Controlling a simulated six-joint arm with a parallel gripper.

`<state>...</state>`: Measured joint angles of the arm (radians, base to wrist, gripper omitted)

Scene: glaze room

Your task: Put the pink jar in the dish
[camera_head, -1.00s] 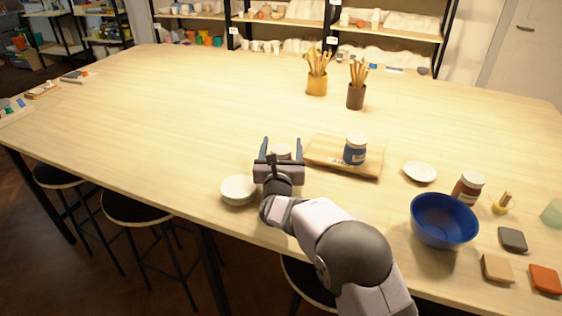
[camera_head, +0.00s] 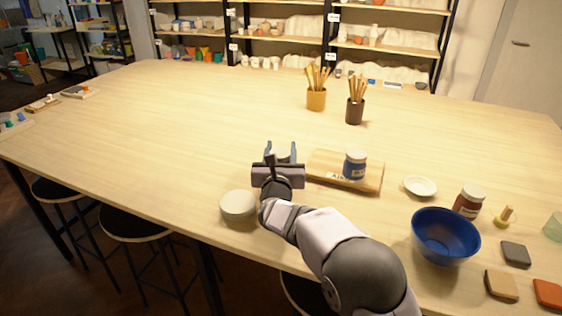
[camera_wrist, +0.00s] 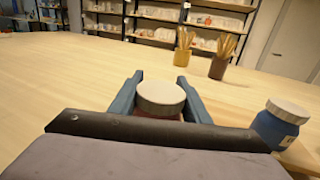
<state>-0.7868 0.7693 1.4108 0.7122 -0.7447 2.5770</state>
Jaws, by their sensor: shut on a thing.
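A jar with a pale lid (camera_wrist: 162,97) and a sliver of reddish body is between my fingers in the wrist view; most of its body is hidden. My gripper (camera_head: 281,150) is shut on this jar, and in the head view the jar shows only partly behind my wrist. A small shallow white dish (camera_head: 420,187) lies on the table at the right, apart from my gripper. A rounder off-white bowl (camera_head: 238,205) stands just left of my arm.
A blue-bodied jar (camera_head: 354,164) stands on a wooden board (camera_head: 328,167) right of my gripper. A blue bowl (camera_head: 445,236), a brown jar (camera_head: 468,202) and small blocks are at the right. Brush pots (camera_head: 316,99) stand behind.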

